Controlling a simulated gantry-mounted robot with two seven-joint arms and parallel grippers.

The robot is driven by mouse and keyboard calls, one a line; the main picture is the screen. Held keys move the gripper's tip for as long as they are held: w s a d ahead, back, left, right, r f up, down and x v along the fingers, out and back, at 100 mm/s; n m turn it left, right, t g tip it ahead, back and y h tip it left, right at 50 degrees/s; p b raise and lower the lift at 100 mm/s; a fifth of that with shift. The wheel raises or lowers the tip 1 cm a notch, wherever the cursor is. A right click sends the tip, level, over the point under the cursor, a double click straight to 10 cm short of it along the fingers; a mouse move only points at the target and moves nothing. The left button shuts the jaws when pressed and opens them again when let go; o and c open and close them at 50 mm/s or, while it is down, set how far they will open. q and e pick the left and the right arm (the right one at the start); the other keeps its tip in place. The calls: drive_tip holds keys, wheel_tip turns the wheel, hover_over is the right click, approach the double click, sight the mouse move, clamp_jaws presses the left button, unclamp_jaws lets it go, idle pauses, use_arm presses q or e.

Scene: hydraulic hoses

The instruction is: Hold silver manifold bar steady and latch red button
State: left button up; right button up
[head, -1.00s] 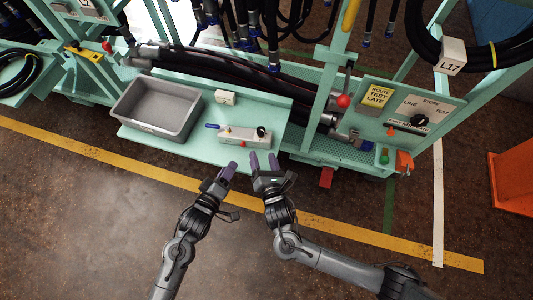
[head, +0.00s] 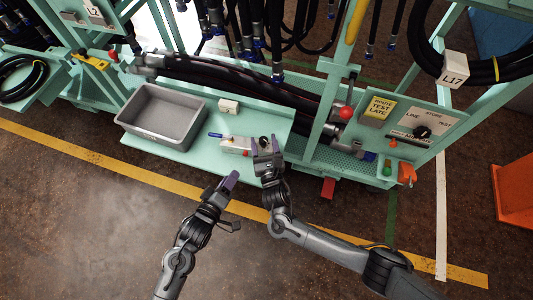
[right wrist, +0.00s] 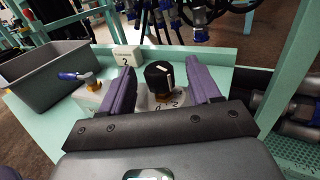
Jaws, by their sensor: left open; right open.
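The silver manifold bar (head: 233,146) lies on the mint-green shelf, with a blue-handled valve at its left end and a black knob at its right end. The red button (head: 247,153) shows small on its near side. My right gripper (head: 266,150) is open over the bar's right end and hides part of it. In the right wrist view the black knob (right wrist: 159,75) stands between its purple fingers, with a gap visible on each side. The bar's left part (right wrist: 90,98) shows outside the left finger. My left gripper (head: 229,181) is open and empty, in front of the shelf's near edge.
A grey bin (head: 163,116) stands on the shelf left of the bar. A white block marked 2 (head: 229,107) sits behind the bar. A red-ball lever (head: 346,113) and a control panel (head: 420,125) are to the right. Dark hoses run behind the shelf.

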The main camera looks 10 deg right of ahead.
drive_tip(key=shift+w+a, duration=0.1)
drive_tip(key=shift+w, duration=1.35)
clamp_jaws()
use_arm(q)
clamp_jaws()
idle(0.7)
